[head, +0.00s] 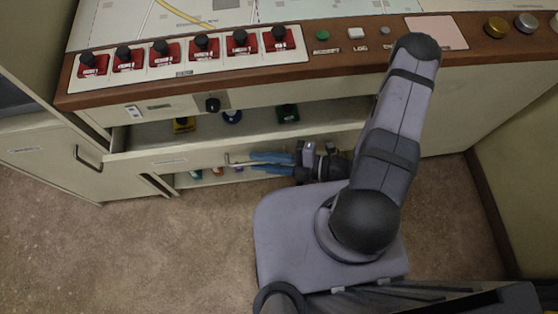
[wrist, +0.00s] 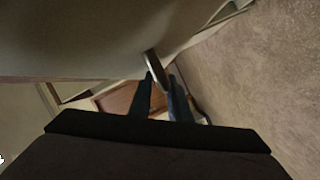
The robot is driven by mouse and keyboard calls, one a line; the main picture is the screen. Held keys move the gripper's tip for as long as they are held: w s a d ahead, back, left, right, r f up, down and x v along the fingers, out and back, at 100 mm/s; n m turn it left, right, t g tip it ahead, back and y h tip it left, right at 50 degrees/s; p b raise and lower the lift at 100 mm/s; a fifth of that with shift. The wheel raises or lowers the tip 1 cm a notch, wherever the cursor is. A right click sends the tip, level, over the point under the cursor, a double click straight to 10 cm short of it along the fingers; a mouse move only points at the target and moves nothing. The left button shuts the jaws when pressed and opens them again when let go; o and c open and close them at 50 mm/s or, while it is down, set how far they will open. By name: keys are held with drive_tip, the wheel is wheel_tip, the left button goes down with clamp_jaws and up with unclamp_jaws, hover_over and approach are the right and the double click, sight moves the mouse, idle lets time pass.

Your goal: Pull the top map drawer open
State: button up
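The top map drawer (head: 140,159) of the console stands pulled out, with its inside showing under the console front. Its metal bar handle (head: 236,159) is on the drawer front and also shows in the wrist view (wrist: 154,67). My gripper (head: 252,162) is at the handle's right part, in front of the drawer. Its two blue fingers are apart, and in the wrist view (wrist: 161,90) the handle lies between their tips, close to the left one. I cannot see whether both fingers touch it. My gripper and arm hide the drawer front's right part.
A cabinet with a handle (head: 88,156) stands left. Carpet (head: 130,250) is clear.

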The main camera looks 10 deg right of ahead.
drive_tip(key=v, duration=0.6)
drive_tip(key=shift+s+r, duration=0.1)
drive_tip(key=shift+s, duration=0.05)
idle(0.5)
wheel_tip(320, 180, down, 6)
drive_tip(key=n+t+y+b, duration=0.2)
drive_tip(key=n+y+b, duration=0.1)
drive_tip(key=n+b, duration=0.6)
drive_tip(key=shift+w+a+r+n+y+p, duration=0.25)
drive_tip(key=shift+w+a+r+n, duration=0.15)
drive_tip(key=shift+a+r+n, duration=0.4)
drive_tip(key=shift+w+a+r+n+y+p, duration=0.25)
drive_tip(key=shift+w+a+r+n, duration=0.3)
drive_tip(key=shift+a, duration=0.45)
drive_tip(key=shift+w+a+r+n+y+p, duration=0.25)
drive_tip(key=shift+a+r+n, duration=0.3)
drive_tip(key=shift+a+r, duration=0.35)
